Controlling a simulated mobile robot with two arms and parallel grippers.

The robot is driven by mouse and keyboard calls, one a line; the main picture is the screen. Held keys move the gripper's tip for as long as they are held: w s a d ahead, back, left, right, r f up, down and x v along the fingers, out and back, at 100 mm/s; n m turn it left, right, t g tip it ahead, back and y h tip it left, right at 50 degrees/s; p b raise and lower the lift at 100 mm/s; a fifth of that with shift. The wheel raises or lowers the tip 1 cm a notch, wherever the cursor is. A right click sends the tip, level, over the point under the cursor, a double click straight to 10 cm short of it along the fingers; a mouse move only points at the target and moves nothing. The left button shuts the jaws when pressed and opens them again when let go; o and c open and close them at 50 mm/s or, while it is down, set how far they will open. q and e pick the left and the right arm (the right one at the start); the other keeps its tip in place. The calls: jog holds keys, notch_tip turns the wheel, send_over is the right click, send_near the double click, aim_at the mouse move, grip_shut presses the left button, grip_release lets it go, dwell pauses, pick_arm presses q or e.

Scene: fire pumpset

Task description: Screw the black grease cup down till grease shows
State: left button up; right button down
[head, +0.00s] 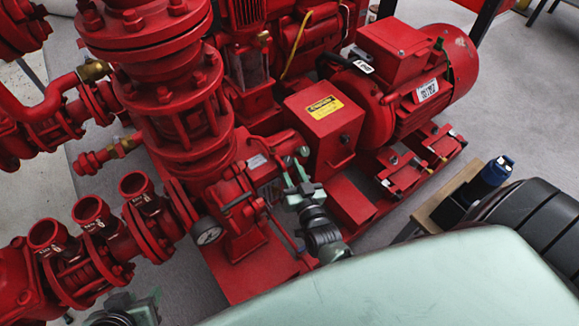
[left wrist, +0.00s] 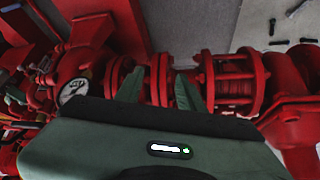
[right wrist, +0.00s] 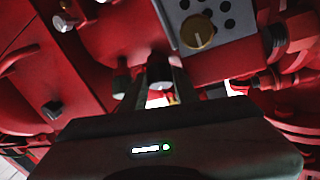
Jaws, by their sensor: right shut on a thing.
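The black grease cup (right wrist: 159,72) shows in the right wrist view as a short dark cylinder with a pale, shiny top, against the red pump. My right gripper (right wrist: 155,88) is shut on it, one finger on each side. In the head view the right gripper (head: 300,178) is at the pump's bearing housing, where its fingers mostly hide the cup. A small yellowish patch shows between the fingers; I cannot tell whether it is grease. My left gripper (left wrist: 160,88) is open and empty above red flanged pipework. It also shows at the lower left of the head view (head: 128,300).
The red pump casing (head: 165,110) and a pressure gauge (head: 206,232) stand left of the right gripper. A red guard box with a yellow label (head: 325,110) and the motor (head: 430,75) are behind it. A blue-capped item (head: 494,172) stands at right.

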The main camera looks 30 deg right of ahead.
jog(key=c, duration=1.3)
grip_release()
jog(key=shift+c, duration=0.2)
jog(key=shift+s, duration=0.1)
